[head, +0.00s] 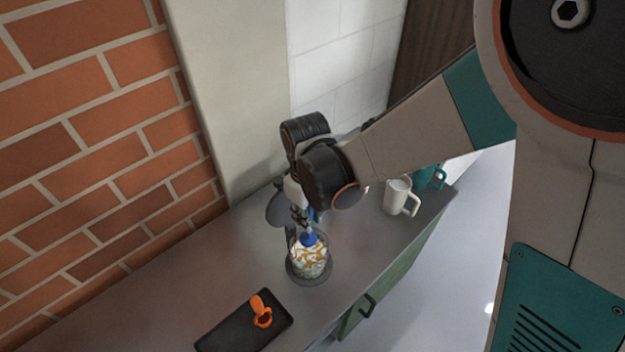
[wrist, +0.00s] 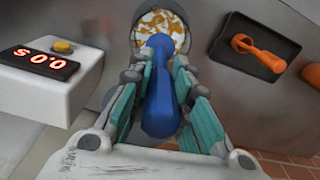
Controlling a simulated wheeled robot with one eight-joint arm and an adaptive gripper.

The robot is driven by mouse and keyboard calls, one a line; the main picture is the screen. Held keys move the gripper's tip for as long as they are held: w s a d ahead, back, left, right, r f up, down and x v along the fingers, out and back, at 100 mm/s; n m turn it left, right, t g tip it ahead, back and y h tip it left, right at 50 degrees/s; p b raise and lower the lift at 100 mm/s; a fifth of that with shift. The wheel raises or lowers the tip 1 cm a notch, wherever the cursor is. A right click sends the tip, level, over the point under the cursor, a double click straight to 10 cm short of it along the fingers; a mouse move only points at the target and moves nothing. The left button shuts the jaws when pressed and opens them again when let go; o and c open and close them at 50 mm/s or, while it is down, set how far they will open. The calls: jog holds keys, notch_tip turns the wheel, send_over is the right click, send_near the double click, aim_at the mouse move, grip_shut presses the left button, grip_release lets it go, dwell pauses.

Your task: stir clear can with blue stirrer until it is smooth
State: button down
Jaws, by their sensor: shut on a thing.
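The clear can (head: 311,262) stands on a round dark base on the counter in the head view. Its contents are streaked white and orange-brown, not one even colour. In the wrist view the can (wrist: 162,18) shows at the top, partly hidden behind the stirrer. The blue stirrer (wrist: 160,90) is between the fingers of my gripper (wrist: 160,75), which is shut on it. Its blue part also shows just over the can's mouth in the head view (head: 308,239). The stirrer's lower end is hidden, so I cannot tell how deep it reaches.
An orange tool (head: 262,312) lies on a black tray (head: 225,335) in front of the can. A white mug (head: 399,197) and a teal mug (head: 431,177) stand at the right. A white device with a red display (wrist: 40,63) is at the left in the wrist view. A brick wall borders the counter.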

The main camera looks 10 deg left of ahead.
aim_at(307, 240)
jog(key=shift+f+b, duration=4.8)
jog(key=shift+f, duration=0.9)
jog(key=shift+s+a, duration=0.1)
